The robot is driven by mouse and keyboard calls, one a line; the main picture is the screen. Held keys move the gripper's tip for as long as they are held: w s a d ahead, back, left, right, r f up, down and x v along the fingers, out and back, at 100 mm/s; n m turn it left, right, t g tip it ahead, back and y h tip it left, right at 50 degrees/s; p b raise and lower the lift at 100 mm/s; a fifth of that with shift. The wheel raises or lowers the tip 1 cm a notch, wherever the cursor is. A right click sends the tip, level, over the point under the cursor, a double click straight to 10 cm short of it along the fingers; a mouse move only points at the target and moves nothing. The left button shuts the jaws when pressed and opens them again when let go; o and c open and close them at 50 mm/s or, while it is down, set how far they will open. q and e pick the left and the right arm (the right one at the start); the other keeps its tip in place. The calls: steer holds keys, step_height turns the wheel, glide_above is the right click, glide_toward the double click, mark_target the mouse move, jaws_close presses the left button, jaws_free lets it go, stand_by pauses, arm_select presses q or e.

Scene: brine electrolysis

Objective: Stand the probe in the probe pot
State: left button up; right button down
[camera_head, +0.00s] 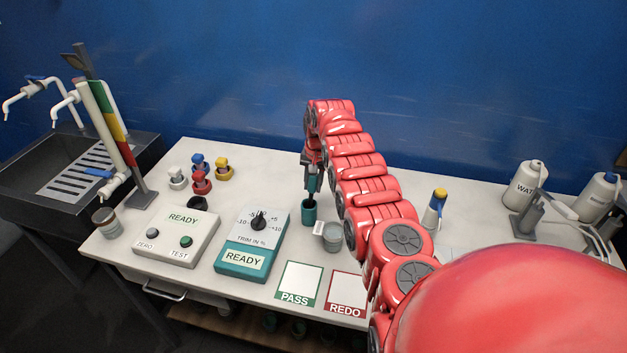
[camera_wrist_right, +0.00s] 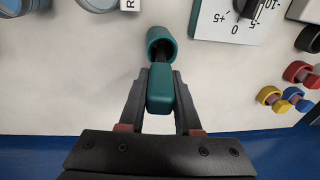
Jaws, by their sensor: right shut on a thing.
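The probe has a teal handle, seen in the right wrist view (camera_wrist_right: 160,90), and a dark lower shaft. The teal probe pot (camera_head: 309,211) stands upright on the white bench; it also shows in the right wrist view (camera_wrist_right: 161,38). My right gripper (camera_head: 311,180) is shut on the probe's handle, directly above the pot. In the right wrist view, the dark shaft passes into the pot's mouth. How deep the tip sits is hidden inside the pot. My left gripper is not in view.
A trim box (camera_head: 252,243) and a READY box (camera_head: 178,236) stand left of the pot. A grey jar (camera_head: 331,238) stands close on its right. PASS (camera_head: 298,283) and REDO (camera_head: 346,293) mats lie in front. Several coloured plugs stand at the back left.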

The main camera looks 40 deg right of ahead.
steer(key=shift+f, duration=0.7)
steer(key=c, duration=0.5)
jaws_free()
steer(key=shift+r, duration=0.1)
steer(key=r, duration=0.3)
steer(key=s+r, duration=0.1)
steer(key=r, duration=0.3)
steer(key=r+b, duration=0.1)
steer(key=r, duration=0.2)
steer(key=shift+s+r, duration=0.15)
steer(key=r, duration=0.7)
steer(key=shift+s+d, duration=0.1)
steer(key=shift+s, duration=0.3)
